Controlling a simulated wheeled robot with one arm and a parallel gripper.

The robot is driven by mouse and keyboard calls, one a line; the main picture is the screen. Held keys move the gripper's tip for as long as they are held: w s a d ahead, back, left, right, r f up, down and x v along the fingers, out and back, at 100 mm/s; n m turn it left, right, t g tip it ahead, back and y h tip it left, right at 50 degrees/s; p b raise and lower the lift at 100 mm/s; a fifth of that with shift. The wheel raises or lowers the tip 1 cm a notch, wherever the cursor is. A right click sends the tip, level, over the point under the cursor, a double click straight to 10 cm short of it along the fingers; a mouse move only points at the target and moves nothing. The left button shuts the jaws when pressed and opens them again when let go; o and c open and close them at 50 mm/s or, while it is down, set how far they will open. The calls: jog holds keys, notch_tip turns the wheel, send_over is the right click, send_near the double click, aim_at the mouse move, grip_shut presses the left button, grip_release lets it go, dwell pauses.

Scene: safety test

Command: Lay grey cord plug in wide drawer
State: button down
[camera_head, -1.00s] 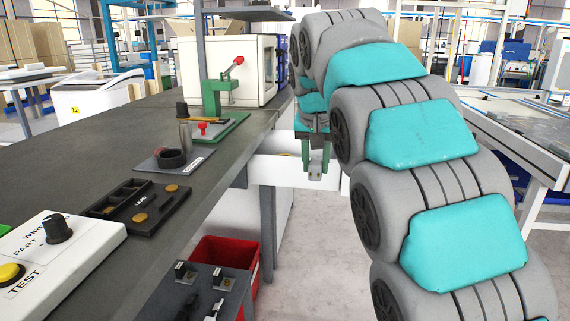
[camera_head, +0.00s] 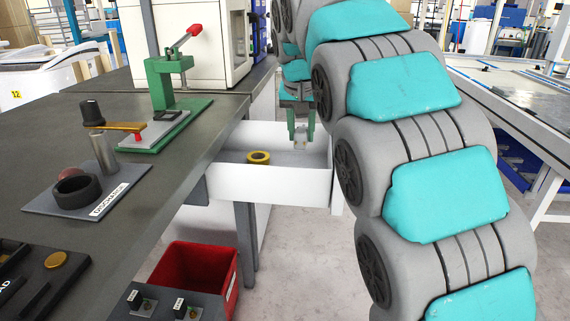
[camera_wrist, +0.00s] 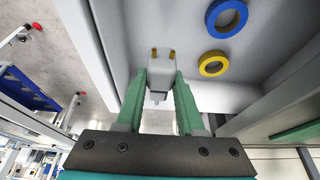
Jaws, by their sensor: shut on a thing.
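The grey cord plug (camera_wrist: 160,64), with two brass prongs, is held between the green fingers of my gripper (camera_wrist: 159,82) in the wrist view. In the head view my gripper (camera_head: 301,128) hangs at the right end of the open white drawer (camera_head: 270,186), and the plug is small and partly hidden there. In the wrist view the plug shows against the drawer's light floor (camera_wrist: 190,25), near its side wall. I cannot tell how high it is above the floor. A yellow ring (camera_head: 258,157) lies inside the drawer; the wrist view also shows a blue ring (camera_wrist: 226,17) beside it.
The dark workbench (camera_head: 190,185) is left of the drawer. It carries a green press with a red-knobbed lever (camera_head: 168,95) and a black ring on a plate (camera_head: 75,190). A red bin (camera_head: 195,280) stands below the drawer. The drawer floor around the rings looks clear.

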jog(key=shift+s+f, duration=0.1)
jog(key=shift+f, duration=4.3)
jog(key=shift+f, duration=0.1)
jog(key=shift+f, duration=0.1)
jog(key=c, duration=0.5)
grip_release()
jog(key=shift+r, duration=0.3)
jog(key=v, duration=1.1)
jog(key=shift+s+r, duration=0.25)
jog(key=shift+r, duration=0.1)
